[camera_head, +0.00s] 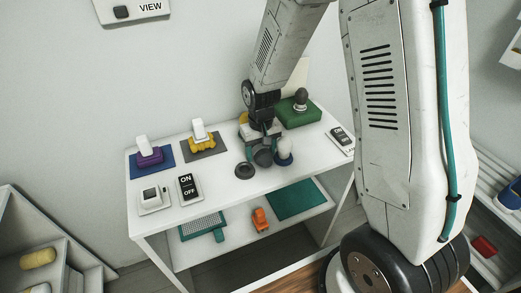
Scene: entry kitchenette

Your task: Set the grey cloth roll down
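My gripper (264,146) points down over the white table (218,195), near its middle. A small grey-green rounded thing (263,158) is at its fingertips, low over the table top or touching it. It may be the grey cloth roll, but it is too small and too covered to be sure. The fingers are dark against it, and I cannot see whether they are closed on it.
A dark ring (244,170) lies left of my gripper, and a white and blue rounded object (285,151) stands close on its right. A green block (297,114) is behind. Purple (151,157) and yellow (201,140) items sit on mats at the left.

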